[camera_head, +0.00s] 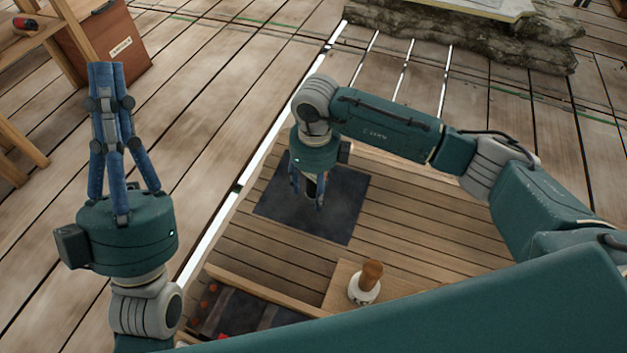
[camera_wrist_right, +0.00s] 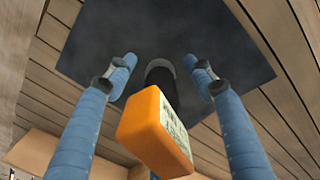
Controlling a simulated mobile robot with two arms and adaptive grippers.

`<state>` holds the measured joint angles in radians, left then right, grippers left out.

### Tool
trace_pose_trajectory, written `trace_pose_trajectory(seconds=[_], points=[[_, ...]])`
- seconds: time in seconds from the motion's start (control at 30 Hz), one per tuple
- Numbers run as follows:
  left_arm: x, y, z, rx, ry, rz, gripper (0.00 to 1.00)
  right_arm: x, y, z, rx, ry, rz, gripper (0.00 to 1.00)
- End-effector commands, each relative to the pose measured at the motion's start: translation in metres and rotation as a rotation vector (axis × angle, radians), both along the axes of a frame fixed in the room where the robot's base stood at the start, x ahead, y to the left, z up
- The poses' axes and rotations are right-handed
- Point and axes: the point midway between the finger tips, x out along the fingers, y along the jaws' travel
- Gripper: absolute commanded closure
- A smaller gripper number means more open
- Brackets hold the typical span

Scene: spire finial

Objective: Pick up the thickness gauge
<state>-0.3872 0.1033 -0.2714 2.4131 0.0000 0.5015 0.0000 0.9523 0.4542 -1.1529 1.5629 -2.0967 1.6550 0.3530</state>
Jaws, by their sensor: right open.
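The thickness gauge (camera_wrist_right: 155,130) shows in the right wrist view as an orange block with a pale labelled face and a dark round part at its far end. My right gripper (camera_wrist_right: 160,62) is open, with its blue fingers on either side of the gauge and visible gaps between. In the head view my right gripper (camera_head: 309,200) points down over the dark mat (camera_head: 345,205), with only a dark part of the gauge (camera_head: 311,187) showing between the fingers. My left gripper (camera_head: 107,72) points up at the left, its fingertips together and nothing visible between them.
A wooden-handled tool with a white base (camera_head: 362,291) stands on a wooden block near the front. A divided tray (camera_head: 262,290) lies to its left. A brown case (camera_head: 108,45) and rocky stonework (camera_head: 440,35) are farther back. Planks right of the mat are clear.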

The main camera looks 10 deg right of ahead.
Motion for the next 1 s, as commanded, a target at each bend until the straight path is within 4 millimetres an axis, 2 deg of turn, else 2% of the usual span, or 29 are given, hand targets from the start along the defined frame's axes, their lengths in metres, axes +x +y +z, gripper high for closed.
trace_pose_trajectory(seconds=[0.1, 0.37, 0.77, 1.0], points=[[0.000, 0.000, 0.000, 0.000, 0.001, 0.000, 1.00, 0.000, 0.000, 0.000, 0.000, 0.000, 0.000, 0.49], [0.000, 0.000, 0.000, 0.001, 0.002, 0.000, 1.00, 0.000, 0.000, 0.000, 0.000, 0.000, 0.000, 1.00], [0.003, -0.001, -0.001, 0.005, 0.017, 0.000, 1.00, 0.000, 0.000, 0.006, 0.001, -0.001, 0.000, 1.00], [0.033, -0.005, -0.024, 0.054, 0.179, 0.011, 1.00, 0.001, 0.000, 0.029, 0.000, -0.004, 0.000, 1.00]])
